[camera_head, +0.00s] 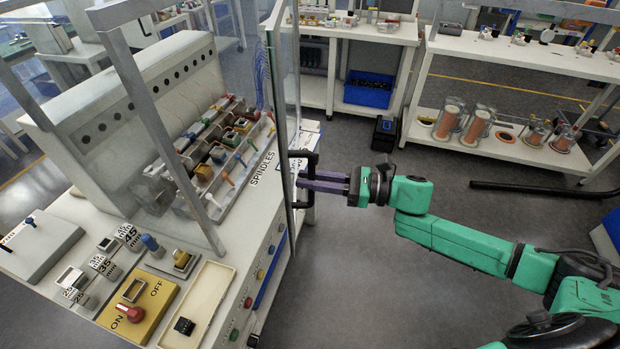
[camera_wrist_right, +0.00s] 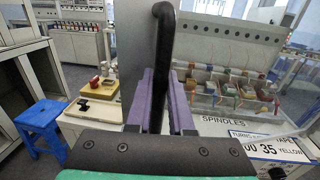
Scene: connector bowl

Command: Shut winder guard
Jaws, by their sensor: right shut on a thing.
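The winder (camera_head: 140,85) is a pale machine on the left with a rack of coloured spindles. Its clear guard panel (camera_head: 287,90) has a metal edge and is seen almost edge-on in the head view. The panel stands at the right side of the winder, away from the grey frame post (camera_head: 150,120). A black bar handle (camera_head: 297,203) is on the panel. My right gripper (camera_head: 308,181) is shut on the handle, with its purple fingers either side of it. In the right wrist view the handle (camera_wrist_right: 165,40) rises between the fingers. My left gripper is out of view.
A shelf (camera_head: 500,140) with copper-coloured spools stands at the right. Grey floor (camera_head: 350,275) is clear beside the bench.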

